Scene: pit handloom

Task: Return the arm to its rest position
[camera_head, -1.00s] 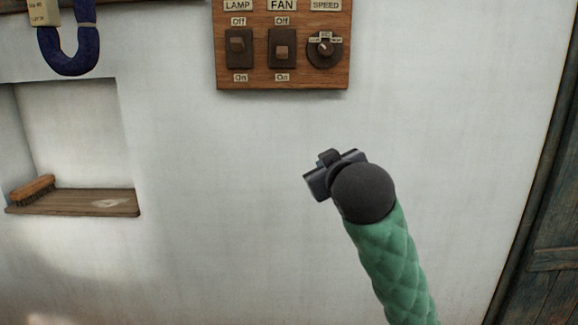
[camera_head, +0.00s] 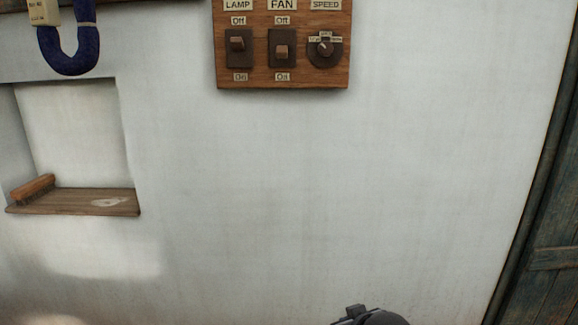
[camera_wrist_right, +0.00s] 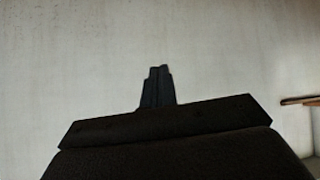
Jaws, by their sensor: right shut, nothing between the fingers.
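My right gripper (camera_wrist_right: 158,88) shows in the right wrist view as a dark shape with its fingers together and nothing between them, in front of the pale wall. In the head view only the dark top of my right wrist shows at the bottom edge, right of centre; the fingers are not clear there. It is well below the wooden switch board (camera_head: 284,75) and apart from it. My left gripper is in neither view.
The switch board carries a lamp switch (camera_head: 238,47), a fan switch (camera_head: 282,50) and a speed knob (camera_head: 325,49). A niche shelf (camera_head: 80,202) with a brush (camera_head: 33,188) is at the left. A blue yarn loop (camera_head: 70,55) hangs above. A dark door (camera_head: 548,235) is at the right.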

